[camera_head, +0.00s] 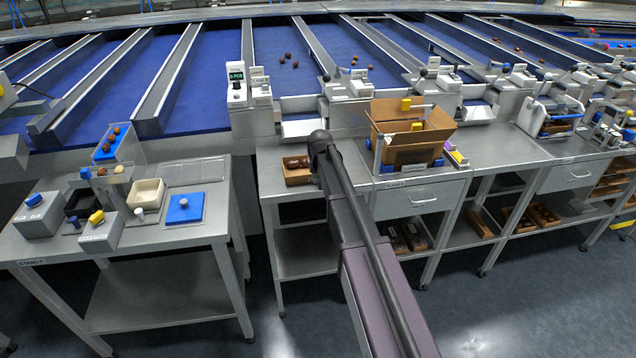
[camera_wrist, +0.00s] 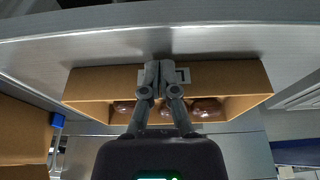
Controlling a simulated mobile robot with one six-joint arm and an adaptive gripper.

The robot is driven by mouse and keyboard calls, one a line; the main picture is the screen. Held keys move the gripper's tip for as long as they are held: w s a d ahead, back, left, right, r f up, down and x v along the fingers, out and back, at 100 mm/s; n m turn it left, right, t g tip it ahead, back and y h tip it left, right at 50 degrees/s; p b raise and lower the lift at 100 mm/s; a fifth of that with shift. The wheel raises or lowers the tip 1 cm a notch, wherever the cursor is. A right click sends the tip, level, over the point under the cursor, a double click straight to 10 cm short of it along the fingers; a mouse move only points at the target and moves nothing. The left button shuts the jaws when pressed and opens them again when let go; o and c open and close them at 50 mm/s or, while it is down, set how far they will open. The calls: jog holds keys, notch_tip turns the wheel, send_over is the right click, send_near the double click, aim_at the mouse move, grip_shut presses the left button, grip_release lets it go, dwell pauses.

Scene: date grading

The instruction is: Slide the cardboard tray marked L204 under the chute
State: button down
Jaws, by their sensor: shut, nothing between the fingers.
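A small open cardboard tray (camera_head: 297,170) stands on the bench just left of my arm in the head view. In the wrist view the cardboard tray (camera_wrist: 105,83) lies across the middle with several brown dates inside. A pale label (camera_wrist: 183,76) on its wall is mostly covered by my fingers, so its marking cannot be read. My gripper (camera_wrist: 157,68) is shut and empty, its fingertips over that labelled wall; whether they touch is unclear. My arm hides the gripper in the head view. A pale metal chute (camera_head: 300,128) comes down behind the tray.
A large open cardboard box (camera_head: 412,125) stands on the bench to the right; its side shows in the wrist view (camera_wrist: 22,130). A grey device with a display (camera_head: 237,85) stands behind left. A side table (camera_head: 185,232) holds small containers. The bench's edge (camera_wrist: 165,35) runs close to the tray.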

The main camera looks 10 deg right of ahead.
jog(key=w, duration=1.4)
jog(key=shift+w, duration=0.4)
jog(key=shift+s, duration=0.5)
jog(key=s, duration=0.3)
jog(key=shift+s, duration=0.3)
jog(key=shift+r+p, duration=0.6)
jog(key=shift+r, duration=0.1)
jog(key=shift+s+r+p, duration=0.1)
jog(key=shift+r+p, duration=0.4)
jog(key=shift+p, duration=0.2)
jog(key=p+v, duration=0.7)
jog(key=shift+s+r, duration=0.2)
jog(key=shift+r, duration=0.05)
